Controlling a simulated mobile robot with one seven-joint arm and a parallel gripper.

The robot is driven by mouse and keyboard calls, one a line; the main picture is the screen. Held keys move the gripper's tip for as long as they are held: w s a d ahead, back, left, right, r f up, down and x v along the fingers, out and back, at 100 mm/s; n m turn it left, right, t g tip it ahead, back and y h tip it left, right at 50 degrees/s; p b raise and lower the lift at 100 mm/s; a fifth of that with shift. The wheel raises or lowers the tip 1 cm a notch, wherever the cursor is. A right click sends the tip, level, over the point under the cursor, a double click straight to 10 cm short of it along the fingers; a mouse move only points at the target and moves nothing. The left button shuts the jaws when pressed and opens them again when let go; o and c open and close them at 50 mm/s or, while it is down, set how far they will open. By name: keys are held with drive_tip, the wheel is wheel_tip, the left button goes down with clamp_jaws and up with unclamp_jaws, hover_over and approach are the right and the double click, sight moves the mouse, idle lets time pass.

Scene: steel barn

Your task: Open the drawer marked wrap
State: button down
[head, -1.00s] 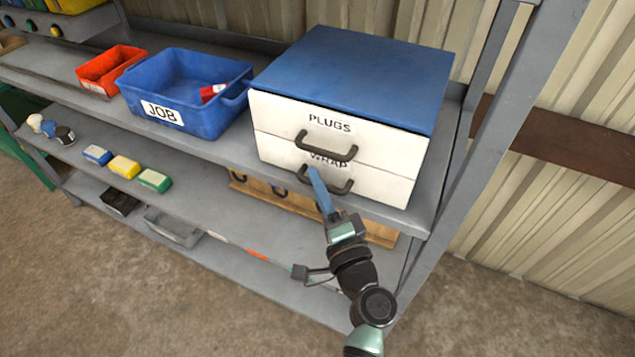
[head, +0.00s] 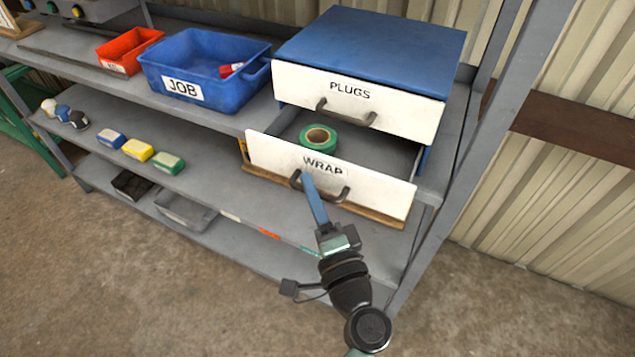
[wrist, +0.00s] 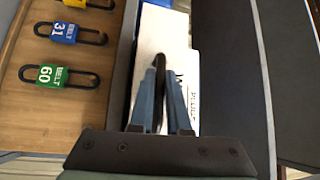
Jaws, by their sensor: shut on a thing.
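The drawer marked WRAP (head: 270,152) is the lower of two in a blue-topped cabinet, and it stands well out from the cabinet. A green roll of tape (head: 318,137) lies inside it. My gripper (head: 307,180) is at the drawer's dark handle (head: 340,196), at the handle's left part. In the wrist view my gripper (wrist: 161,85) has its two blue fingers on either side of the dark handle (wrist: 158,112), shut on it. The drawer marked PLUGS (head: 400,112) above is closed.
A blue bin marked JOB (head: 215,108) and a red bin (head: 130,50) stand left of the cabinet. Coloured blocks (head: 138,150) lie on the shelf below. A shelf post (head: 500,120) rises at right.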

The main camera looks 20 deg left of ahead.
drive_tip(key=s+b, duration=0.1)
drive_tip(key=s, duration=0.6)
drive_tip(key=c, duration=1.2)
unclamp_jaws()
drive_tip(key=shift+o, duration=0.2)
drive_tip(key=shift+s, duration=0.1)
drive_tip(key=b+v, duration=0.3)
drive_tip(key=v, duration=1)
drive_tip(key=shift+b, duration=0.4)
drive_tip(key=shift+f, duration=0.1)
